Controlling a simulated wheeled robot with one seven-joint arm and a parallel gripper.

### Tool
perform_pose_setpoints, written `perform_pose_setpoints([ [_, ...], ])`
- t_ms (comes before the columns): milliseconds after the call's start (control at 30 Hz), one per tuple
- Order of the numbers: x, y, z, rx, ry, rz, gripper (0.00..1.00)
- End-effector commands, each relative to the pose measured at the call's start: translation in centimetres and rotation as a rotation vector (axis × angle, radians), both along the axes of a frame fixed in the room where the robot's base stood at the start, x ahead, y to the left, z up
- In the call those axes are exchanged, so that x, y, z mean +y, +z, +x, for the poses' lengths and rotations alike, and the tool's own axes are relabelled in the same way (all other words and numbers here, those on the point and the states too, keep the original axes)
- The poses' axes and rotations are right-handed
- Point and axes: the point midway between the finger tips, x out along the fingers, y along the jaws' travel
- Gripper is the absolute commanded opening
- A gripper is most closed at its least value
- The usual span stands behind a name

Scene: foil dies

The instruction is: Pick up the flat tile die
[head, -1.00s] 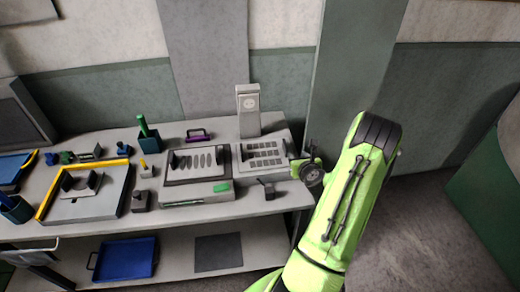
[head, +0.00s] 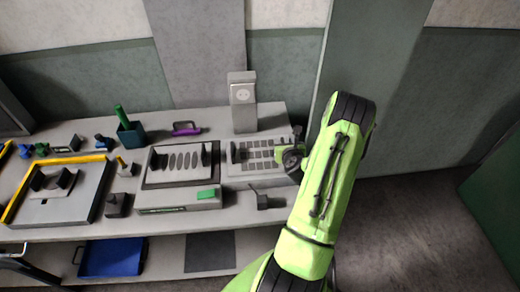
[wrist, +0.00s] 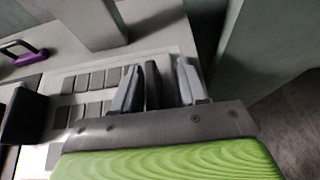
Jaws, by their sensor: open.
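The flat tile die, which I take to be the pale plate (head: 245,170) with a grid of grey rectangular tiles, lies at the right end of the bench. A dark upright block (head: 235,151) stands at its left side. My gripper (head: 287,152) is open at the plate's right side. In the wrist view, the plate (wrist: 72,72) lies beyond my gripper (wrist: 158,72), and a dark upright slab (wrist: 152,84) stands between the two grey fingers. I cannot tell whether either finger touches it. The slab's lower end is hidden by the gripper body.
A grey dispenser-like post (head: 242,105) stands just behind the plate. A small dark tool (head: 266,200) lies in front. A green wall pillar (head: 345,75) rises behind my arm.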

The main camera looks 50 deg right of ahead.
Motion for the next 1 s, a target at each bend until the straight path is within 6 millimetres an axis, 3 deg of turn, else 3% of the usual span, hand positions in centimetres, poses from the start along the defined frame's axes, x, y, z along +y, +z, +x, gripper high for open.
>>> perform_pose_setpoints([
  [133,0.03,0.21,0.03,-0.001,0.001,0.000,0.40],
  [400,0.02,0.21,0.01,-0.001,0.002,0.001,0.00],
  [1000,0.11,0.05,-0.04,0.003,0.003,0.004,0.00],
])
